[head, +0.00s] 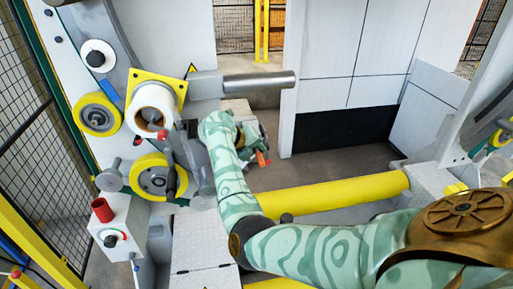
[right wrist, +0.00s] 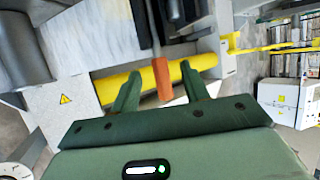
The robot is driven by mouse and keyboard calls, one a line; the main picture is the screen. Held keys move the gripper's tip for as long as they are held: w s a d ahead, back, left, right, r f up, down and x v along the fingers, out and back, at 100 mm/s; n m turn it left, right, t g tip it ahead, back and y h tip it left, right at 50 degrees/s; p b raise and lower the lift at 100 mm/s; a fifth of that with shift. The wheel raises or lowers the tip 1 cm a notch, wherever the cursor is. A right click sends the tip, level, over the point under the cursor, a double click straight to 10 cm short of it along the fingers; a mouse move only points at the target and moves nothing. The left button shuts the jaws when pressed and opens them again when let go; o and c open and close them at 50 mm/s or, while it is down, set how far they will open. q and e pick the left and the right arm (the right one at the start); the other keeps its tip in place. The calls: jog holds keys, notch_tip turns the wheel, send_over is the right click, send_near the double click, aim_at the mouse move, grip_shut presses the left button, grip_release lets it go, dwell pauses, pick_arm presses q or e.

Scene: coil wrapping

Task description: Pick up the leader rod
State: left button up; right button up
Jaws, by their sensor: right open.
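My right gripper (head: 258,150) is at the end of the green patterned arm, beside the machine's left wall in the head view. In the right wrist view its two green fingers (right wrist: 158,80) are apart. An orange-red handle on a thin grey rod, which looks like the leader rod (right wrist: 162,80), shows in the gap between the fingertips. I cannot tell how deep it sits between them; no grip on it shows. In the head view the orange end (head: 262,158) shows at the gripper, and the rest is hidden. My left gripper is not in view.
A silver shaft (head: 258,83) sticks out above the gripper. A white roll (head: 155,105) and yellow-rimmed wheels (head: 97,114) are on the left wall. A yellow roller (head: 335,194) lies across below. A control box (head: 118,238) stands front left.

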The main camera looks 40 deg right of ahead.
jog(key=shift+x, duration=0.8)
jog(key=shift+a+r, duration=0.1)
grip_shut()
notch_tip(320, 180, up, 10)
